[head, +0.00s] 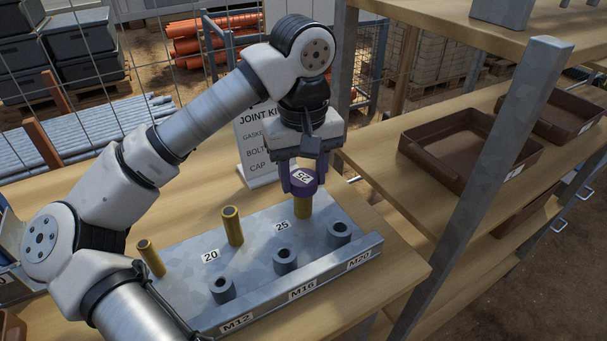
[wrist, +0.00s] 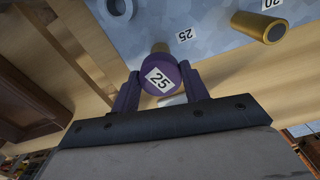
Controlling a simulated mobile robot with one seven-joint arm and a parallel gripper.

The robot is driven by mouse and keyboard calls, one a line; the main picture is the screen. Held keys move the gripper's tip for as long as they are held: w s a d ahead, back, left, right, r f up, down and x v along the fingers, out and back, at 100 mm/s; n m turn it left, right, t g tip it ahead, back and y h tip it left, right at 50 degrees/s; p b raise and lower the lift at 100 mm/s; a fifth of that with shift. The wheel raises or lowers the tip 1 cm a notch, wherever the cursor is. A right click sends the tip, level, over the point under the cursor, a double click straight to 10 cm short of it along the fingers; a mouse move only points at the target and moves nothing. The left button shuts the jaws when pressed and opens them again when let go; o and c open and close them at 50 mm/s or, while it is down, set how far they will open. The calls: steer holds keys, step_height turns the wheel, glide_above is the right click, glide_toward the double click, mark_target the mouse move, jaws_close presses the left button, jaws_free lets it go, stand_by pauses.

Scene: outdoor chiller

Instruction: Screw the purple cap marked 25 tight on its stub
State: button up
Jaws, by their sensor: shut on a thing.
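The purple cap (head: 303,181) marked 25 sits at the top of a brass stub (head: 303,206) at the far right of the grey metal rack (head: 184,277). My gripper (head: 299,178) comes down from above and is shut on the cap, one finger on each side. In the wrist view the cap (wrist: 160,79) shows its 25 label between the purple fingers (wrist: 160,92). A bit of the brass stub (wrist: 160,47) shows behind it. How far the cap is down on the stub I cannot tell.
Several grey sockets (head: 286,261) line the rack's front. A JOINT KIT sign (head: 257,140) stands behind. A shelf post (head: 480,190) and brown trays (head: 470,148) are at right.

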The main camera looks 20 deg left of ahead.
steer(key=shift+f, duration=0.1)
steer(key=o, duration=1.5)
steer(key=shift+c, duration=0.2)
steer(key=shift+o, duration=0.4)
